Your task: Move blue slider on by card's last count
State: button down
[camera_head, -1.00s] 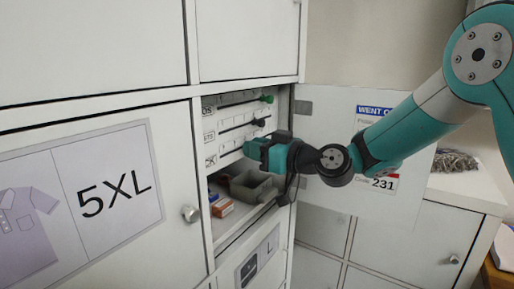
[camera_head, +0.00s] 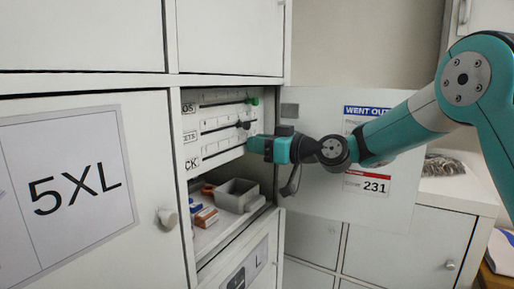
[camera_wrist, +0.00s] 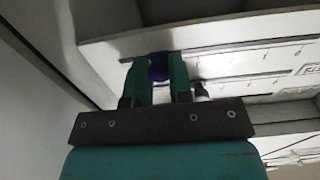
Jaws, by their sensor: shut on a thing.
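The blue slider (camera_wrist: 160,66) shows in the wrist view between the two fingertips of my gripper (camera_wrist: 161,72), which is shut on it. In the head view my gripper (camera_head: 252,146) is at the lowest slider rail inside the open locker and hides the blue slider. The card (camera_head: 352,128) hangs on the inside of the open door, headed "WENT OUT". My arm covers most of its lines; "231" is readable at its foot.
A green slider (camera_head: 253,101) and a black slider (camera_head: 243,125) sit on the rails above. A grey bin (camera_head: 237,194) and small orange and blue boxes (camera_head: 206,217) stand on the shelf below. The open door (camera_head: 300,190) is close to my gripper's right.

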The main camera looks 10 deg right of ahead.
jog(key=c, duration=1)
grip_release()
jog(key=shift+d, duration=0.15)
jog(key=b+v, duration=0.7)
jog(key=v, duration=1)
jog(key=shift+s, duration=0.3)
